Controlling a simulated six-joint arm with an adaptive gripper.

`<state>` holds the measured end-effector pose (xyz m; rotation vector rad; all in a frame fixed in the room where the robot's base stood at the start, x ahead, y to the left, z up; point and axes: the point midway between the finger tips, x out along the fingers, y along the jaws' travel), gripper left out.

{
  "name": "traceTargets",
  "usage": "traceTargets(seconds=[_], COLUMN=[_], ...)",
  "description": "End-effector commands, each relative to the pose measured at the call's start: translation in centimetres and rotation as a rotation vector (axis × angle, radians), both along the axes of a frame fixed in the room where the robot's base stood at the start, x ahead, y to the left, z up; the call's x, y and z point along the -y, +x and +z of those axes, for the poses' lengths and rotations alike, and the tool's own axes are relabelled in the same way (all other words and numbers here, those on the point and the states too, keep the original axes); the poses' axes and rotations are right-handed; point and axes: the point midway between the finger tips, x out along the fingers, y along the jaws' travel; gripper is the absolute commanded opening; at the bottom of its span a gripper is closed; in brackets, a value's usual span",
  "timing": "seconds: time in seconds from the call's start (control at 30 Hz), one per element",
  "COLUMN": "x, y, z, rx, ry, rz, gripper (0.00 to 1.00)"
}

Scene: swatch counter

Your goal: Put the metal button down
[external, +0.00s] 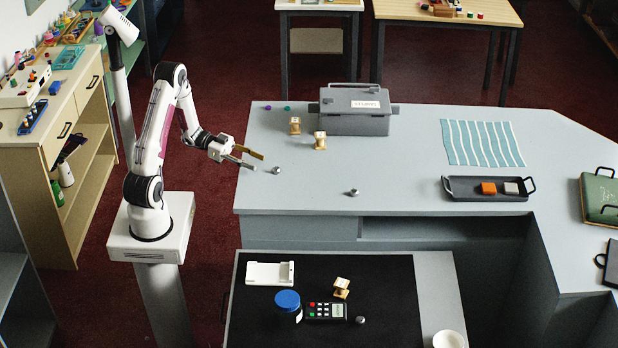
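Small round silvery metal buttons show in the external view. One metal button (276,170) rests on the grey counter (420,130) near its left edge. A second metal button (354,192) sits farther right near the front edge, and a third (360,320) lies on the lower black surface. My gripper (258,161) is at the counter's left edge, just left of the first button. Its two fingers are spread with a gap between them, and I see nothing held there. The nearest button looks apart from the fingertips.
A black tray (460,195) holds an orange and a grey block. A striped cloth (482,143) lies behind it. The counter's middle is mostly clear.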

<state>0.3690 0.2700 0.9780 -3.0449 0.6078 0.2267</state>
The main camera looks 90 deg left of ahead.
Motion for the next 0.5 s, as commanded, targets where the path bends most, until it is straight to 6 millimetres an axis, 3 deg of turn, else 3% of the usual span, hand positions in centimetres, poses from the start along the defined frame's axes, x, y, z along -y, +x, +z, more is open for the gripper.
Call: traceTargets(seconds=[0.5], x=[0.8], y=[2.0], z=[-0.3], rx=[-0.002], ry=[0.001], rz=[0.000], gripper=[0.39])
